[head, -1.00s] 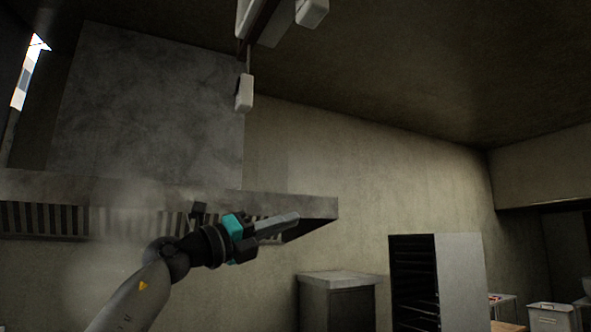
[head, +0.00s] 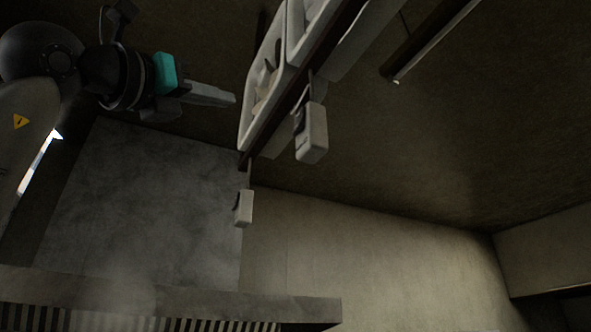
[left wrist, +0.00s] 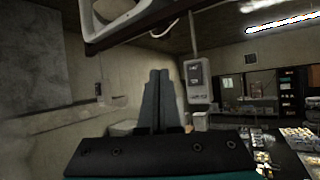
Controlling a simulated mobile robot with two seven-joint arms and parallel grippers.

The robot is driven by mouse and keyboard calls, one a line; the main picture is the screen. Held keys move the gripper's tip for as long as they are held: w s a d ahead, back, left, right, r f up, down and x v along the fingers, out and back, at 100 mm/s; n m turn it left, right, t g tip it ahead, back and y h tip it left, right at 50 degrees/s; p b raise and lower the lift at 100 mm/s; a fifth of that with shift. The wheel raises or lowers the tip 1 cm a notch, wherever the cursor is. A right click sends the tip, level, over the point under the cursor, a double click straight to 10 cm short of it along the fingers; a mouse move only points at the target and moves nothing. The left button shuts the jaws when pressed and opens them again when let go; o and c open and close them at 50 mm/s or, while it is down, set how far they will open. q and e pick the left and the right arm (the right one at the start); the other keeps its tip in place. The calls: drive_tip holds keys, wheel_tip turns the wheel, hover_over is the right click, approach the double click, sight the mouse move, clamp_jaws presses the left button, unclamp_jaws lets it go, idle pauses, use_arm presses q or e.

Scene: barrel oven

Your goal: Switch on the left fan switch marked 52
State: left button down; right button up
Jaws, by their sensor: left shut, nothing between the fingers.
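Two pale switch boxes hang below the ceiling fans in the head view. The lower-left switch box (head: 244,207) hangs in front of the grey hood, and the upper-right switch box (head: 313,134) hangs nearer the middle. My left gripper (head: 233,99) is shut and empty, pointing right, to the left of the fans and above the lower-left box. In the left wrist view my shut fingers (left wrist: 158,72) point up, with a switch box (left wrist: 197,82) just to their right. Its dark panel has marks too small to read, so I cannot tell which box is marked 52.
White-framed fans (head: 264,88) hang on a dark beam close right of my left gripper. A grey hood (head: 140,200) stands below it. A ceiling lamp (head: 430,40) is at upper right. The wrist view shows a cluttered table (left wrist: 285,135) and shelves (left wrist: 289,84) far right.

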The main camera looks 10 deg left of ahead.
sight(298, 121)
use_arm(q)
drive_tip(key=shift+w+d, duration=0.1)
drive_tip(key=w+d+f, duration=0.1)
drive_tip(key=w+d, duration=0.3)
drive_tip(key=d, duration=0.3)
drive_tip(key=shift+w, duration=0.4)
drive_tip(key=shift+d+f, duration=0.1)
idle(1.9)
drive_tip(key=shift+w+d, duration=0.25)
drive_tip(key=shift+d, duration=0.1)
drive_tip(key=shift+w+d+f, duration=0.1)
drive_tip(key=shift+w+d, duration=0.1)
drive_tip(key=shift+d, duration=0.05)
idle(0.7)
drive_tip(key=shift+a, duration=0.1)
drive_tip(key=shift+s+a, duration=0.45)
drive_tip(key=shift+a, duration=0.1)
drive_tip(key=shift+a, duration=0.1)
